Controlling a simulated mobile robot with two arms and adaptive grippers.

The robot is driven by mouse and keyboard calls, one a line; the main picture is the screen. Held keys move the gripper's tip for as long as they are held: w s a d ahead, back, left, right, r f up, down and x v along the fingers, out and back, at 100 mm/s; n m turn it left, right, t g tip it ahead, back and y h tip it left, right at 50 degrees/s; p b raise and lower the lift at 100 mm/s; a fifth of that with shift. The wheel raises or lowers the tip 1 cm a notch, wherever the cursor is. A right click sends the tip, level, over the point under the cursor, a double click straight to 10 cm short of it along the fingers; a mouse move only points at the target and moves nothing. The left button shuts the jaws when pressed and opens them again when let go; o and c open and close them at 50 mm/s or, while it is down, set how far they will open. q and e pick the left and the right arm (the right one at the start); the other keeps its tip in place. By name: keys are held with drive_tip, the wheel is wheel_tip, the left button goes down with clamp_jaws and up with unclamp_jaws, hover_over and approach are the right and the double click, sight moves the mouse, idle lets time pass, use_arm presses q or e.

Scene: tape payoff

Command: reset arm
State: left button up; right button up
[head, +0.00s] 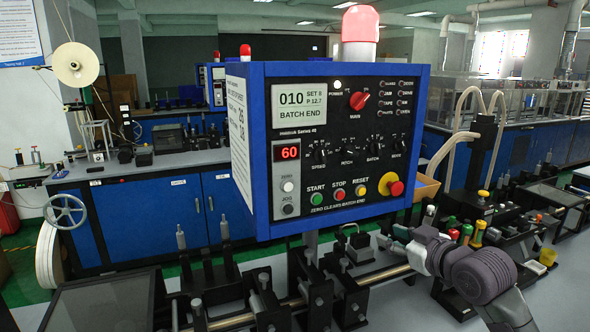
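My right arm comes in from the lower right. Its gripper (392,243) points left, just below the lower right part of the blue control box (258,150), and looks empty. Its fingers are small and dark against the machine, so I cannot tell whether they are open or shut. A gap shows between the gripper and the yellow reset button (361,187) above it. My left gripper is not in view.
The panel display (299,105) reads BATCH END. A red emergency button (396,188) sticks out at its lower right. Rails and clamps (260,300) run below the box. A blue-fronted bench (165,210) stands behind left.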

drive_tip(key=s+a+f+g+h, duration=0.1)
drive_tip(key=s+f, duration=0.2)
drive_tip(key=f, duration=0.3)
drive_tip(key=s+a+f+g, duration=0.2)
drive_tip(key=s+f, duration=0.2)
drive_tip(key=f, duration=0.3)
drive_tip(key=s+f+m+g+h, duration=0.1)
drive_tip(key=s+f, duration=0.4)
drive_tip(key=s, duration=0.1)
drive_tip(key=s+f+m+g, duration=0.1)
drive_tip(key=s+f+g, duration=0.1)
drive_tip(key=s+f, duration=0.3)
drive_tip(key=s+f+m+g+h, duration=0.1)
drive_tip(key=s+f, duration=0.4)
drive_tip(key=s, duration=0.4)
drive_tip(key=shift+a+g+h, duration=0.3)
drive_tip(key=s+d+f+m+g+h, duration=0.1)
drive_tip(key=s+f+m+g, duration=0.15)
drive_tip(key=s, duration=0.95)
wheel_tip(320, 180, down, 27)
drive_tip(key=s+g, duration=0.1)
drive_tip(key=g, duration=0.1)
drive_tip(key=s+d+f+n, duration=0.1)
drive_tip(key=s+d+f, duration=0.2)
drive_tip(key=s+f, duration=1.2)
drive_tip(key=shift+s+d+f+g+h, duration=0.25)
drive_tip(key=shift+s+f+g, duration=0.2)
drive_tip(key=shift+s, duration=0.4)
